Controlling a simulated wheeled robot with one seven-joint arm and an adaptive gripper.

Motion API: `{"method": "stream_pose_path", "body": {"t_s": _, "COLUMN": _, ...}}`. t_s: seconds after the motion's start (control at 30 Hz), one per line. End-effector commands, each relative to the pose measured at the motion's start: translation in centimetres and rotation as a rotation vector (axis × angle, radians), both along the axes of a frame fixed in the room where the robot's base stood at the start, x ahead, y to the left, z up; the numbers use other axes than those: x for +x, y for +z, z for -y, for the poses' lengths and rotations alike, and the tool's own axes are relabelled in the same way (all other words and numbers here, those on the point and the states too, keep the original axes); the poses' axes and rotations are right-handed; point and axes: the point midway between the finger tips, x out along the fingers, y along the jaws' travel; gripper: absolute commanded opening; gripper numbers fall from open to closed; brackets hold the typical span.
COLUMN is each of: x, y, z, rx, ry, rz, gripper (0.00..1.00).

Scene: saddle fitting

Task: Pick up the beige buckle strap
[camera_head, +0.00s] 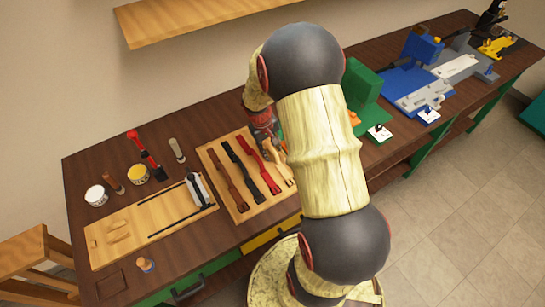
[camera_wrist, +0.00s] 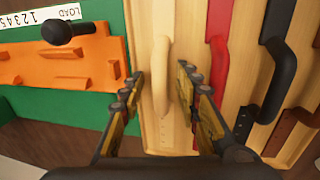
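The beige buckle strap (camera_wrist: 161,62) lies on a light wooden board (camera_wrist: 139,18), its curved end bending right in the wrist view. In the head view the strap (camera_head: 279,163) is the rightmost on the board (camera_head: 243,213), partly hidden by my arm. My gripper (camera_wrist: 161,80) is open, with one finger on each side of the strap in the wrist view and visible gaps between. I cannot tell how far above the strap the fingertips are. In the head view my gripper is mostly hidden behind my arm.
A red strap (camera_wrist: 218,50), a black strap (camera_wrist: 281,55) and a brown strap (camera_wrist: 283,130) lie beside the beige one. An orange fixture on green (camera_wrist: 62,65) stands close left in the wrist view. A blue fixture (camera_head: 407,88) is farther along the bench.

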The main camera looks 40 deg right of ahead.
Motion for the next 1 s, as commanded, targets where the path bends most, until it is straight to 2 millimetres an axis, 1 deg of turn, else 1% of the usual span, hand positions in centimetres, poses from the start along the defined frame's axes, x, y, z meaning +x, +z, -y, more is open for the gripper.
{"method": "stream_pose_path", "body": {"t_s": 0.2, "x": 0.02, "y": -0.01, "z": 0.03, "rx": 0.000, "ry": 0.000, "rz": 0.001, "gripper": 0.32}}
{"method": "stream_pose_path", "body": {"t_s": 0.77, "x": 0.00, "y": -0.01, "z": 0.00, "rx": 0.000, "ry": 0.000, "rz": 0.000, "gripper": 0.00}}
{"method": "stream_pose_path", "body": {"t_s": 1.0, "x": 0.00, "y": -0.01, "z": 0.00, "rx": 0.000, "ry": 0.000, "rz": 0.000, "gripper": 0.00}}
